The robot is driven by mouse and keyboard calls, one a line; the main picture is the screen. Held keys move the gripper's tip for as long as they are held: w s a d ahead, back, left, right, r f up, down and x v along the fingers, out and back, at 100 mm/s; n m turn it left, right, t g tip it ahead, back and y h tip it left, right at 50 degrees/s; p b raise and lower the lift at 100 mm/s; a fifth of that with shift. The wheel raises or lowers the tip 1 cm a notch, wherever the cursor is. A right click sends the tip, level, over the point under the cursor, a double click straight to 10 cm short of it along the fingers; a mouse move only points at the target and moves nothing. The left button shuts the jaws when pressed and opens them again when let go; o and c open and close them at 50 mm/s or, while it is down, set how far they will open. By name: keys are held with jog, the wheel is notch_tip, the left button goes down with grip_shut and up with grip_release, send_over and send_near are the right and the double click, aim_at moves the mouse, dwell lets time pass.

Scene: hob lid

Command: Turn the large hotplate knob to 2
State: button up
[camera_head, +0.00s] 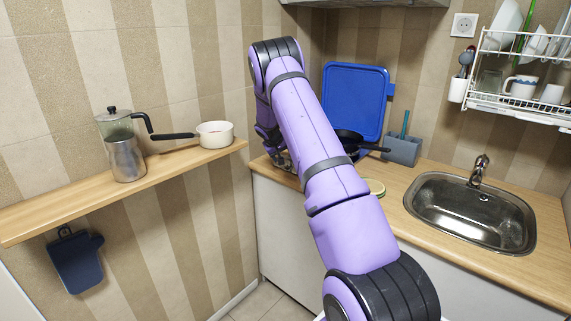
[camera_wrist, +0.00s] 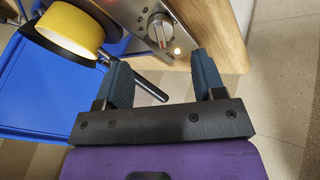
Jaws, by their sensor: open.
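In the wrist view a grey-white hotplate knob (camera_wrist: 160,28) sits on a steel control panel (camera_wrist: 128,14) with dial marks around it. I cannot tell if it is the large hotplate's knob, and its setting is too small to read. A small light (camera_wrist: 177,51) glows beside it. My gripper (camera_wrist: 163,76) is open, its two dark fingers spread apart on either side of the knob's line.
The blue hob lid (camera_head: 353,92) stands raised at the back. A black pan (camera_head: 349,137) is in front of it, and its handle (camera_wrist: 150,89) passes near one finger. A yellow round vessel (camera_wrist: 75,27) is close by. A sink (camera_head: 470,209) lies right.

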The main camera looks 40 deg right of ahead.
jog(key=x, duration=0.7)
jog(key=shift+d+f, duration=0.1)
jog(key=shift+f, duration=0.05)
jog(key=c, duration=0.9)
